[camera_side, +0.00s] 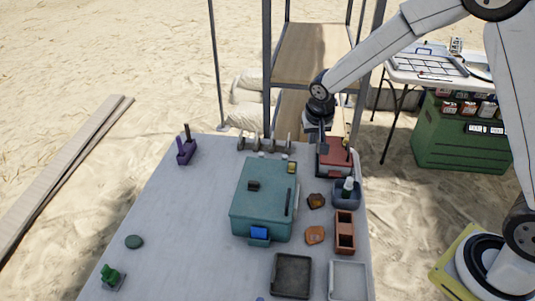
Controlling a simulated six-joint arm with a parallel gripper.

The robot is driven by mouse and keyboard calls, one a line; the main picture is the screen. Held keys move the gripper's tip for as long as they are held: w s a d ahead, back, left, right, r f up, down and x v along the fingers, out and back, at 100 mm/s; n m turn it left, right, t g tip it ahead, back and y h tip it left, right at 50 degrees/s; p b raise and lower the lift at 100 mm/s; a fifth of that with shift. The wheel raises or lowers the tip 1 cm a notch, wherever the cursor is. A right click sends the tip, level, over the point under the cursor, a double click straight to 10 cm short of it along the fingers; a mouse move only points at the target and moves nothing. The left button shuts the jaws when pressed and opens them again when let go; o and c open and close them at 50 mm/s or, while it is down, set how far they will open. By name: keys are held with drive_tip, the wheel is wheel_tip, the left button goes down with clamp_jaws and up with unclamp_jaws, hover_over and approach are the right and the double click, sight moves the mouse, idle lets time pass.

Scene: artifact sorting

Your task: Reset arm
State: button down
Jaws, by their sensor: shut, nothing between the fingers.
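My gripper (318,128) hangs at the end of my arm over the far right part of the grey table (185,215). It is shut, with nothing seen held in it. It is just above and behind a dark red box (334,158); I cannot tell whether it touches the box. The fingertips are small and partly hidden.
A teal case (264,200) stands mid-table with small items on top. A shelf rack (312,52) stands behind. The table's left side is mostly clear.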

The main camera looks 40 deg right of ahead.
drive_tip(key=s+a+r+n+y, duration=0.1)
drive_tip(key=s+n, duration=0.4)
drive_tip(key=s, duration=1.4)
drive_tip(key=shift+a+r+n+y, duration=0.15)
drive_tip(key=shift+r+n+y, duration=0.2)
drive_tip(key=shift+r, duration=0.2)
drive_tip(key=shift+w, duration=0.1)
